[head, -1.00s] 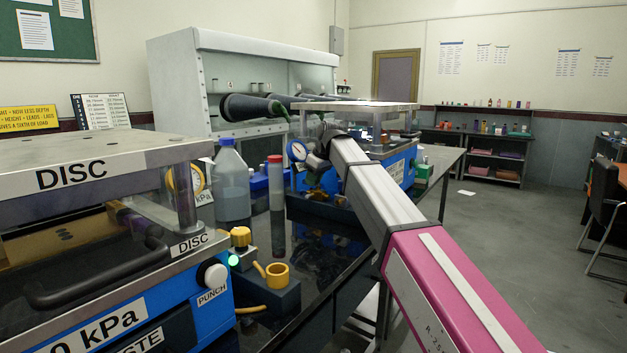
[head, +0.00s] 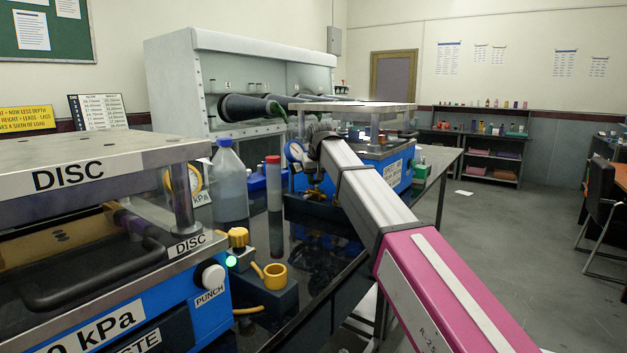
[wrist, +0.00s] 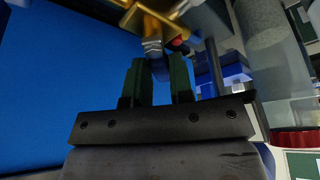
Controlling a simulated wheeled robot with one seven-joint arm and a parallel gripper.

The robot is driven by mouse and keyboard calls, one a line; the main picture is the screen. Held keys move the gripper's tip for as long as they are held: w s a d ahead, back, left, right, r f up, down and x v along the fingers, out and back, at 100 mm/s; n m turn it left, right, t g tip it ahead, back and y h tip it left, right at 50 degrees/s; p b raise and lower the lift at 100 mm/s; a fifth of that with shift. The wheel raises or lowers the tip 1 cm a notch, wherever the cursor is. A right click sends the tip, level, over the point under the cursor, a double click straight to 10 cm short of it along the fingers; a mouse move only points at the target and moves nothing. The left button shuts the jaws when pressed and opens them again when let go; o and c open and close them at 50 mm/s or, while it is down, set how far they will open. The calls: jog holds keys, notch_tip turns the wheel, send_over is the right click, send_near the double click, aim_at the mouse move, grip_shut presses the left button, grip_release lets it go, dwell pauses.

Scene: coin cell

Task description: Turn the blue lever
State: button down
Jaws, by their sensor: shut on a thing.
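In the wrist view, my gripper's two green fingers (wrist: 158,80) stand on either side of a small dark blue piece, which looks like the blue lever (wrist: 161,71). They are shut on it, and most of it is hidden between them. The lever sits just below a silver nut (wrist: 152,47) and a brass valve fitting (wrist: 150,17). In the head view, the brass fitting (head: 315,191) shows low on the front of the far blue press (head: 388,172). My gripper and the lever cannot be made out there, with my arm in front.
A pressure gauge (head: 294,151) is beside the end of my arm. A large bottle (head: 230,185) and a red-capped tube (head: 274,190) stand to the left on the dark bench. The near DISC press (head: 105,165) fills the left. Open floor lies to the right.

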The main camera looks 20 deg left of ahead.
jog(key=shift+m+h, duration=0.3)
jog(key=shift+m, duration=0.3)
jog(key=c, duration=1)
grip_release()
jog(key=shift+d, duration=0.1)
